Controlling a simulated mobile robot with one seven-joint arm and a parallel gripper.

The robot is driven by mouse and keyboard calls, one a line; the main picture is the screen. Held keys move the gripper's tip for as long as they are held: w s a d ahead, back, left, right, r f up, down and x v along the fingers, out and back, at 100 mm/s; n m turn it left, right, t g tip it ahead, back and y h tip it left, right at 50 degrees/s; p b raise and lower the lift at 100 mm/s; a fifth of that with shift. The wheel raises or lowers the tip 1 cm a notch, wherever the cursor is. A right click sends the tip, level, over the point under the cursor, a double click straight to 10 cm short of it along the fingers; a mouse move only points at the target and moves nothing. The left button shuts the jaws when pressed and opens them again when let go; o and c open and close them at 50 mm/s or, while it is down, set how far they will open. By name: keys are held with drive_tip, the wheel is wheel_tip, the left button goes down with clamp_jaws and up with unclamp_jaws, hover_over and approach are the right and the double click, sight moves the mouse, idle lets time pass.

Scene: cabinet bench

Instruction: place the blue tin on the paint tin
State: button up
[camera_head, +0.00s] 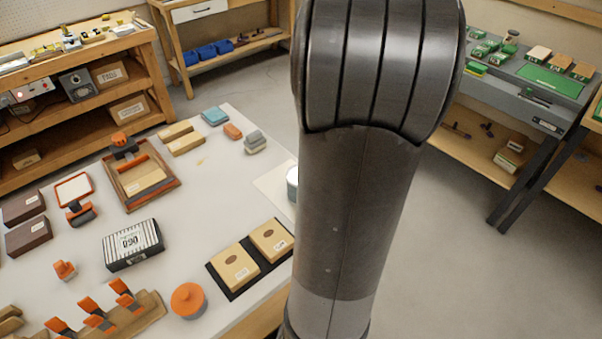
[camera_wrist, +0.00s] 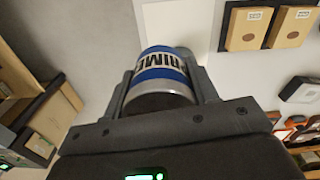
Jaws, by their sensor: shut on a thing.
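In the wrist view my gripper (camera_wrist: 161,76) is shut on the blue tin (camera_wrist: 163,74), with one finger on each side. The tin has a blue band, dark lettering on white and a silver rim. In the head view a pale tin (camera_head: 292,183) shows only as a sliver beside my arm, over a white board at the table's right side. I cannot tell whether it is the paint tin or the held one. My arm hides my gripper in the head view. No paint tin shows clearly in the wrist view.
The white board (camera_wrist: 180,25) shows behind the held tin. A black tray (camera_head: 229,287) with two tan boxes lies close by. A striped box (camera_head: 133,244), an orange round-knobbed thing (camera_head: 188,300) and a wooden tray (camera_head: 127,198) stand farther left. Open floor lies to the right.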

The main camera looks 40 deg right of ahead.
drive_tip(key=w+a+f, duration=0.1)
drive_tip(key=w+f, duration=0.1)
drive_tip(key=w, duration=0.1)
drive_tip(key=w+a+f, duration=0.2)
drive_tip(key=w, duration=0.2)
drive_tip(key=w+a+f, duration=0.1)
drive_tip(key=w+f, duration=0.2)
drive_tip(key=shift+w+a, duration=0.2)
drive_tip(key=shift+a, duration=0.1)
drive_tip(key=shift+f, duration=1.9)
drive_tip(key=shift+f, duration=0.15)
drive_tip(key=o, duration=1.1)
